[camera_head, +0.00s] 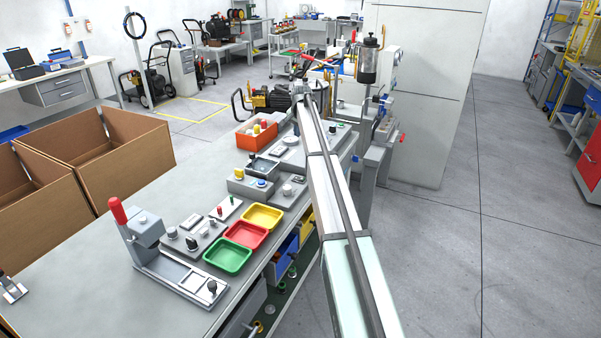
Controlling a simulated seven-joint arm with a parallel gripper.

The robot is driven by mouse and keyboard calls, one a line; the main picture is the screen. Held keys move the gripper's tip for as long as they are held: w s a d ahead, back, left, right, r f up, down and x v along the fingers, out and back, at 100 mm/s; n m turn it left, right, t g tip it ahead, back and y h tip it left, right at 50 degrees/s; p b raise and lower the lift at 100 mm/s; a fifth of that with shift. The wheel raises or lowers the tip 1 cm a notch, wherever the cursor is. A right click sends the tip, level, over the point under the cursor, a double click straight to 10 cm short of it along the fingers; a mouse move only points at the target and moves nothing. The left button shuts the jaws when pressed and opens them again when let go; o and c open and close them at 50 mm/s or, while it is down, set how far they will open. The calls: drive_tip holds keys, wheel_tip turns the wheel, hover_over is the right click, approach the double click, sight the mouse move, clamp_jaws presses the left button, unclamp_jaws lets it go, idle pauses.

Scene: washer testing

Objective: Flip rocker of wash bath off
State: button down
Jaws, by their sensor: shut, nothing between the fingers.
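A grey unit with a dark, bath-like basin (262,166) stands on the workbench, left of my arm; it looks like the wash bath. Its rocker is too small to make out, so I cannot tell its position. My arm reaches from the bottom right to the far part of the bench. My gripper (297,126) is at its far end, small and partly hidden by the arm. It is shut and empty, beyond the basin unit in the picture. I cannot tell whether it touches anything.
An orange bin (257,135) stands near the gripper. Yellow (262,217), red (246,235) and green (228,257) trays line the bench's right edge. A red-handled press (142,235) stands nearer. Cardboard boxes (120,150) are at left.

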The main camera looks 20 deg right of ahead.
sight(301, 178)
drive_tip(key=s+a+r+n+g, duration=0.1)
drive_tip(key=s+a+g, duration=0.3)
drive_tip(key=s, duration=0.6)
drive_tip(key=shift+s+a+r+g, duration=0.35)
drive_tip(key=shift+r+g, duration=0.3)
drive_tip(key=shift+g, duration=0.45)
drive_tip(key=f, duration=0.4)
drive_tip(key=s+d+f, duration=0.1)
drive_tip(key=f, duration=0.9)
drive_tip(key=shift+s+d, duration=0.3)
drive_tip(key=shift+d, duration=0.05)
drive_tip(key=shift+s+d+f+t+y, duration=0.2)
drive_tip(key=shift+s+f+t+y, duration=0.1)
drive_tip(key=shift+s+f+t, duration=0.15)
drive_tip(key=shift+w+a, duration=0.1)
drive_tip(key=shift+w, duration=0.1)
drive_tip(key=shift+w+a, duration=0.1)
